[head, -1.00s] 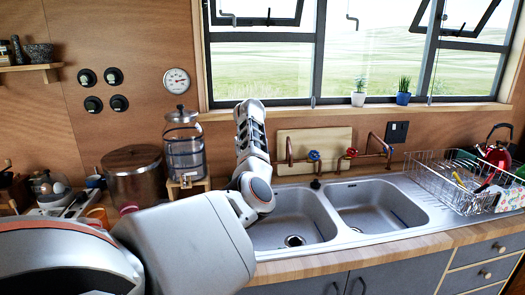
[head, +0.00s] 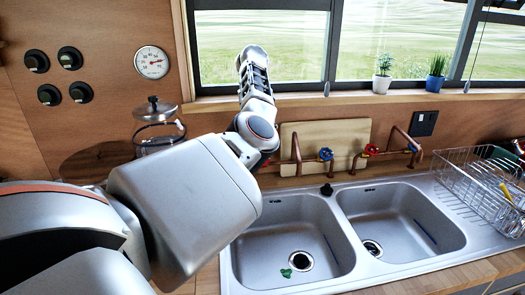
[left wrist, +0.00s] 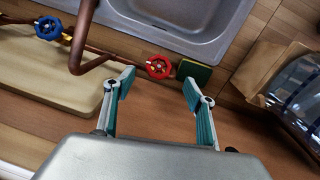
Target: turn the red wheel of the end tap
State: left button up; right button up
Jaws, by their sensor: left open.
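In the left wrist view, a red wheel (left wrist: 159,67) sits at the end of a copper pipe (left wrist: 105,45). My left gripper (left wrist: 158,83) is open, with one fingertip on each side of the wheel in the picture. The wheel appears slightly beyond the tips; I cannot tell whether they touch it. In the head view, my left arm hides the gripper and most of this pipe end. The copper pipes (head: 297,150) there also carry a blue wheel (head: 326,154) and another red wheel (head: 371,150). My right gripper is not in view.
A double sink (head: 400,215) lies in front of the pipes. A cutting board (head: 345,132) leans behind them. A green block (left wrist: 195,74) lies beside the red wheel. A glass dispenser (left wrist: 300,90) stands at the wrist view's right. A dish rack (head: 480,180) stands right.

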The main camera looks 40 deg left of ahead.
pick_arm(q)
jog(key=shift+w+a, duration=0.1)
jog(key=shift+f, duration=0.1)
jog(key=f, duration=0.7)
jog(key=shift+w+d+f, duration=0.1)
jog(key=shift+w+d, duration=0.15)
jog(key=shift+w, duration=0.05)
jog(key=c, duration=1.1)
